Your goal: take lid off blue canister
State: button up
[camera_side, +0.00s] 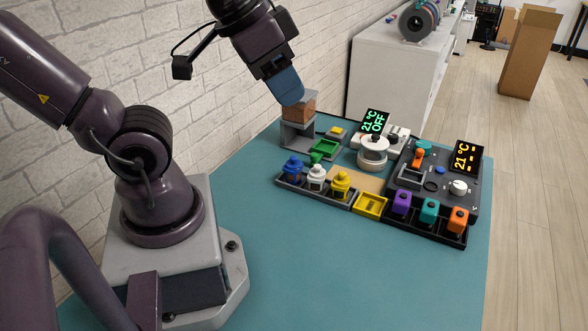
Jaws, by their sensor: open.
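The blue canister (293,167) stands upright at the left end of a dark tray (327,194), beside a white canister (316,178) and a yellow canister (340,185). Its narrow blue top appears to be the lid, but the seam is too small to make out. My gripper (291,100) is open, with its blue fingers pointing down. It appears in the picture above and apart from the blue canister, close to the brown-filled hopper (300,108). The fingers overlap from this angle, so the gap between them is hidden.
The hopper sits on a grey stand (297,137) with a green tray (324,147) in front. A white device (373,152) and a dark control panel (432,185) stand right. Purple (401,202), teal (429,210) and orange (457,219) containers line its front. The teal tabletop (370,275) is clear in front.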

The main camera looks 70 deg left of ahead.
jog(key=shift+o, duration=0.7)
